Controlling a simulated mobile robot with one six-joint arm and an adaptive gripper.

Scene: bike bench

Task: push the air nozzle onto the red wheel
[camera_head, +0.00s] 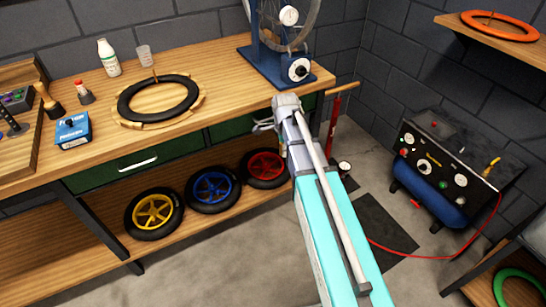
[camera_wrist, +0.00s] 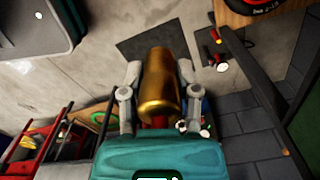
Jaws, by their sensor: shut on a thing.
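The red wheel (camera_head: 265,167), a black tyre with a red rim, stands on the bench's lower shelf, rightmost of three wheels. A dark tyre with a bit of red (camera_wrist: 264,6) is cut off at the top right of the wrist view; it looks like this wheel. My gripper (camera_wrist: 159,70) is shut on a brass cylinder (camera_wrist: 160,92), which appears to be the air nozzle. The wheel and cylinder are apart. In the head view my wrist hides most of my gripper, and the nozzle is not seen there.
The yellow wheel (camera_head: 153,213) and blue wheel (camera_head: 212,190) stand left of the red one. The bench drawers (camera_head: 135,163) overhang the shelf. A red pump (camera_head: 333,122) stands near the bench end. A compressor (camera_head: 440,165) with a red hose (camera_head: 420,257) is at right.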

